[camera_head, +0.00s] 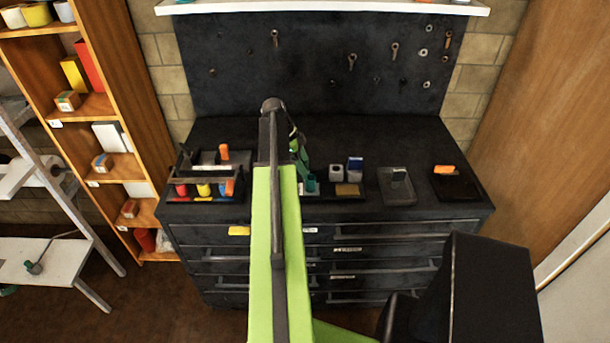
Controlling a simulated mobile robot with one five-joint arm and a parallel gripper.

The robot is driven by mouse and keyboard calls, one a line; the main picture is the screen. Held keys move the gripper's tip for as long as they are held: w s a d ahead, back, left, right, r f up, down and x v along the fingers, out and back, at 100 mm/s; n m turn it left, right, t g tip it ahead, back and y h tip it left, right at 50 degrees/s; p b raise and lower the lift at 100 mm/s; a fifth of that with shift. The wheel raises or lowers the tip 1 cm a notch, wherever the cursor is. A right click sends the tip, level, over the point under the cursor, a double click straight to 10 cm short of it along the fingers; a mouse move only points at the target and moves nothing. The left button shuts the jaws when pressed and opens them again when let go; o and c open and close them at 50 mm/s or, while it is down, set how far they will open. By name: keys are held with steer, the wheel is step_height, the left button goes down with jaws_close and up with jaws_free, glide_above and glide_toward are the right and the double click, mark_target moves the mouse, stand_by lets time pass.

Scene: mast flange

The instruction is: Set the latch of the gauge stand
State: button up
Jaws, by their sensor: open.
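I cannot tell for certain which thing is the gauge stand. A flat black base with an orange block or lever (445,170) lies at the bench's right end. A dark fixture with an upright orange piece (224,152) stands at the back left of the bench. The position of any latch is too small to read. My green arm reaches from the bottom centre over the bench and hides part of it. A narrow dark and green part shows just right of the arm. I cannot make out gripper fingers there, and nothing is visibly held.
The dark bench (400,135) carries a tray (398,188) with a small block, a blue-topped box (355,166) and several coloured pieces at left. A pegboard (320,60) hangs behind. A wooden shelf (150,110) stands left. The bench's back right is clear.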

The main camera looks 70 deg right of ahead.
steer(key=shift+s+f, duration=0.15)
steer(key=shift+f, duration=0.3)
steer(key=shift+r, duration=0.1)
steer(key=shift+c, duration=0.3)
